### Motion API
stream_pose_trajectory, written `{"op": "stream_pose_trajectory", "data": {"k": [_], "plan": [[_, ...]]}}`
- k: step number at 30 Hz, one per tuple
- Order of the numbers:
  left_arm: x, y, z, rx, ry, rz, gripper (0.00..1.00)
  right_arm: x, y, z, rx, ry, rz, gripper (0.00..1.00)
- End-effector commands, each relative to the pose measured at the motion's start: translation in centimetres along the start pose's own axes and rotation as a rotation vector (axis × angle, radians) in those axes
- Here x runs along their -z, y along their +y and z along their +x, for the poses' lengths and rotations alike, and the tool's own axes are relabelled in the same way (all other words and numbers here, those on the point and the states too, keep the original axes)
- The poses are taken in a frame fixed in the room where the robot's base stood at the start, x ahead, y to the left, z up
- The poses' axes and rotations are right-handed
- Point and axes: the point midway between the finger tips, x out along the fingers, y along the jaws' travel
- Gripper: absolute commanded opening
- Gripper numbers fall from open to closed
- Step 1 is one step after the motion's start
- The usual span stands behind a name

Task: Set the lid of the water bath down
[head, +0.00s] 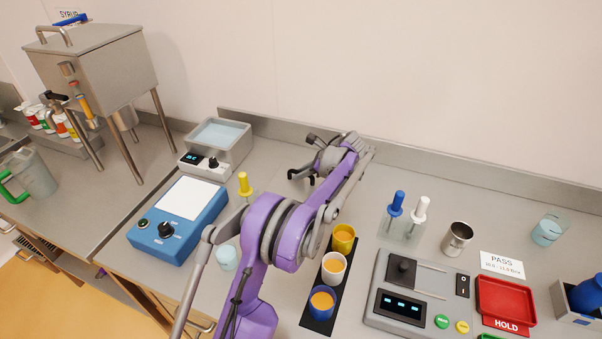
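The water bath (239,156) is a grey box with a small display and a knob, at the back of the bench left of the middle. Its top is uncovered and pale blue water (219,133) shows inside. I cannot make out its lid as a separate thing; it may be hidden behind my arm. My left gripper (302,156) is right of the bath, near the back edge of the bench. Its dark fingers look apart, with nothing visible between them. My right gripper is not in view.
A blue hotplate (151,238) stands in front of the bath, with a yellow-handled tool (245,184) nearby. A steel hopper (104,65) is at left. A black tray of cups (319,326) and a handle stand (401,232) are right of my arm.

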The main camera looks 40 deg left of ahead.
Motion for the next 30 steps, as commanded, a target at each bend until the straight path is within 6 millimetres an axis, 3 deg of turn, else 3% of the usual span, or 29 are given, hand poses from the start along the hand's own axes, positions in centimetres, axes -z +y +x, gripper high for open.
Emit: {"op": "stream_pose_trajectory", "data": {"k": [1,4,16,30], "plan": [[0.0,0.0,0.0,0.000,0.000,0.000,0.34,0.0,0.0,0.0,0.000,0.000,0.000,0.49],[0.0,0.0,0.0,0.000,0.000,0.000,0.49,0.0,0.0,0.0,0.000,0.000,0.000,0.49],[-0.3,-0.1,-0.9,0.001,0.000,0.001,0.49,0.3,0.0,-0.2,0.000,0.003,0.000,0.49],[-0.3,-0.1,-10.1,0.001,0.000,0.001,0.49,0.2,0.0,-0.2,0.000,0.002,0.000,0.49]]}}
